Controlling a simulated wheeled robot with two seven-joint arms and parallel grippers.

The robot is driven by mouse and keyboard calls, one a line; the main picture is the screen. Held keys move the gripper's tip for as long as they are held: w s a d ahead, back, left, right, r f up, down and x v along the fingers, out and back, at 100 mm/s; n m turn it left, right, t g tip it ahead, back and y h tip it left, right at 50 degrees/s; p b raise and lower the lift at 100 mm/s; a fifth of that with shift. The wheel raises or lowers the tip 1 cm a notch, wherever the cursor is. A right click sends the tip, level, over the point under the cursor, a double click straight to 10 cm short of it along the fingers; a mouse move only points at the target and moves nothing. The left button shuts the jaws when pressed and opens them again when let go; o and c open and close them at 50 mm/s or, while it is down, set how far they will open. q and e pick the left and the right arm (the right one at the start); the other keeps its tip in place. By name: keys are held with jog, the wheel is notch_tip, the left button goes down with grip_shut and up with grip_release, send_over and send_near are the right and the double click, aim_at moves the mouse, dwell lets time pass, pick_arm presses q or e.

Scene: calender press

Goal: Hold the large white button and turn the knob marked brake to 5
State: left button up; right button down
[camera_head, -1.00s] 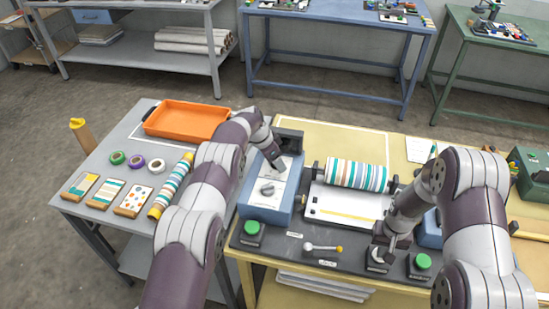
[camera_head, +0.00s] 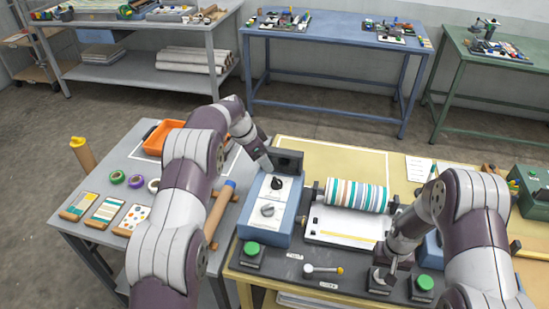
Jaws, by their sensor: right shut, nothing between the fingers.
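My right gripper (camera_head: 383,272) is shut and points down onto the large white button (camera_head: 379,282) on a dark box at the front of the press; its fingers hide part of the button. A blue control box (camera_head: 284,226) on the left of the press carries a black knob (camera_head: 277,184) and, nearer, a grey knob (camera_head: 267,209) on a white panel. The knob labels are too small to read. My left gripper (camera_head: 266,165) is just behind and left of the black knob, seemingly apart from it; its finger opening does not show clearly.
Green buttons stand at the front left (camera_head: 252,248) and front right (camera_head: 424,283). A striped roller (camera_head: 356,196) spans the press bed. My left arm partly covers the side table with its orange tray (camera_head: 82,150).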

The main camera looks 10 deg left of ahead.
aim_at(276, 181)
pick_arm(q)
jog(key=d, duration=0.1)
jog(key=d+r, duration=0.1)
jog(key=shift+s+d+r+m, duration=0.1)
jog(key=shift+d+r+m, duration=0.05)
jog(key=shift+d+m, duration=0.25)
jog(key=w+f+n+y, duration=0.1)
jog(key=f+n, duration=0.2)
jog(key=f, duration=0.1)
jog(key=w+f+n+t+y, duration=0.1)
jog(key=f+n, duration=0.2)
jog(key=f, duration=0.1)
jog(key=w+d+f+n+y, duration=0.1)
jog(key=f+n, duration=0.2)
jog(key=f, duration=0.2)
jog(key=shift+w+n, duration=0.1)
jog(key=shift+n, duration=0.3)
jog(key=c, duration=1.1)
